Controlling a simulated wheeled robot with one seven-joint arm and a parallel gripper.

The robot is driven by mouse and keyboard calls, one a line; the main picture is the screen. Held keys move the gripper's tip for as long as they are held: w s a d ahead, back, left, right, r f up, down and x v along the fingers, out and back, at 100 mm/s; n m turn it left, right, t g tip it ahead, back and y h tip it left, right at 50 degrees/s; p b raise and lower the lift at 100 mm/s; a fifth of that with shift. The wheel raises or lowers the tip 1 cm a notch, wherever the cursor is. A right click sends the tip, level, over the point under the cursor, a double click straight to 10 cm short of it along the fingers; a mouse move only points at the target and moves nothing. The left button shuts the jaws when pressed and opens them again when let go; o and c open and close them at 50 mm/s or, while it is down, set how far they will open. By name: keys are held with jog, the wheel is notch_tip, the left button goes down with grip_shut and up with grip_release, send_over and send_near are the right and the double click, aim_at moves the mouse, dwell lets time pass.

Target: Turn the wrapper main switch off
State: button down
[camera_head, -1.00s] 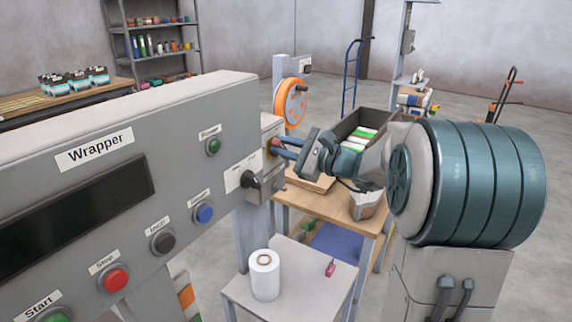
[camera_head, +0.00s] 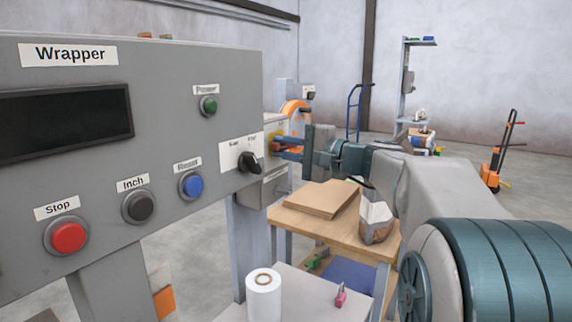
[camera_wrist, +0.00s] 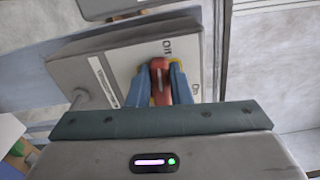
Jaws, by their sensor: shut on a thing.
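The main switch has a red handle (camera_wrist: 160,85) on a yellow plate, on a grey box (camera_head: 268,185) at the right end of the wrapper panel. In the wrist view, my gripper (camera_wrist: 158,84) is shut on the red handle, one blue finger on either side. The handle stands upright in that picture, its pale line running up and down. A label reading "Off" (camera_wrist: 168,46) lies just above it, and a partly hidden label is to its right. In the head view, my gripper (camera_head: 287,148) reaches the box from the right; its fingers mostly hide the handle.
The wrapper panel (camera_head: 170,75) carries Stop, Inch and Reset buttons and a black selector knob (camera_head: 249,162) close to the switch box. Below are a white roll (camera_head: 263,300) and a wooden table (camera_head: 320,225) with cardboard and a bag.

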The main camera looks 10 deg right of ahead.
jog(key=shift+w+d+f+n+b, duration=0.15)
jog(key=shift+d+f+n+b, duration=0.1)
jog(key=shift+f+n+b, duration=0.35)
jog(key=shift+r, duration=0.35)
jog(key=c, duration=1.7)
grip_release()
jog(key=shift+c, duration=0.2)
jog(key=o, duration=0.4)
jog(key=shift+w+d, duration=0.1)
jog(key=shift+d, duration=0.05)
jog(key=shift+a, duration=0.2)
jog(key=p+v, duration=0.1)
jog(key=v, duration=1.3)
jog(key=shift+r, duration=0.1)
